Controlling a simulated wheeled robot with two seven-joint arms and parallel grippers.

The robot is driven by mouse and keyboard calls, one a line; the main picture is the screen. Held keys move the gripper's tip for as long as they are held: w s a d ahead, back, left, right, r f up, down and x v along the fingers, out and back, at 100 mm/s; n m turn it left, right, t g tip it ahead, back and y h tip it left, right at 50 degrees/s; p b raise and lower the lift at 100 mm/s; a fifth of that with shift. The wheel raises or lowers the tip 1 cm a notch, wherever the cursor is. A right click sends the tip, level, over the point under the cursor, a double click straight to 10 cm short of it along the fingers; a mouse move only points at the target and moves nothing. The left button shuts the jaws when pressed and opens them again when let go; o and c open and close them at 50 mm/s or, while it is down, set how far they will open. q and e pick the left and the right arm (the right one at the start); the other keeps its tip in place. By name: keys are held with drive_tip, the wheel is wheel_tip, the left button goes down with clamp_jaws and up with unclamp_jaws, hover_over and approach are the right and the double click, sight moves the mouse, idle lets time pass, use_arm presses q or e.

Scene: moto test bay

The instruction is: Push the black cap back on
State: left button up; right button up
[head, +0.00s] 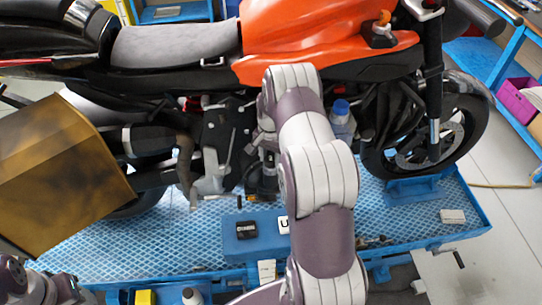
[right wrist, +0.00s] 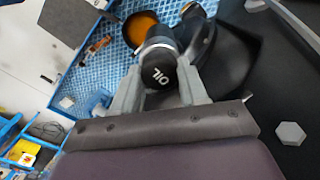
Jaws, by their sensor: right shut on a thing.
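The black cap (right wrist: 158,74), marked OIL in white, sits between the fingers of my right gripper (right wrist: 160,84) in the right wrist view. The fingers are shut on its sides. A dark cylindrical part shows just behind the cap; I cannot tell whether the cap is seated on it or apart from it. In the head view my right arm reaches in to the engine side of the orange motorcycle (head: 300,35) and hides the cap. Part of my left arm shows at the lower left, but its gripper does not.
The motorcycle stands on a blue platform (head: 420,225). A blue-capped bottle (head: 340,118) is right of my right arm. A brown-gold box (head: 62,170) blocks the left side. A small black box (head: 247,230) lies on a blue step. An orange round thing (right wrist: 141,28) lies behind the cap.

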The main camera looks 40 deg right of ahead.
sight(271, 159)
drive_tip(key=shift+f, duration=0.1)
idle(0.3)
drive_tip(key=o, duration=1.5)
drive_tip(key=shift+o, duration=0.2)
wheel_tip(271, 159, up, 2)
drive_tip(key=shift+w+r+p, duration=0.1)
drive_tip(key=shift+w+p, duration=0.05)
drive_tip(key=shift+p, duration=0.45)
drive_tip(key=shift+r+p, duration=1.7)
drive_tip(key=shift+r, duration=0.75)
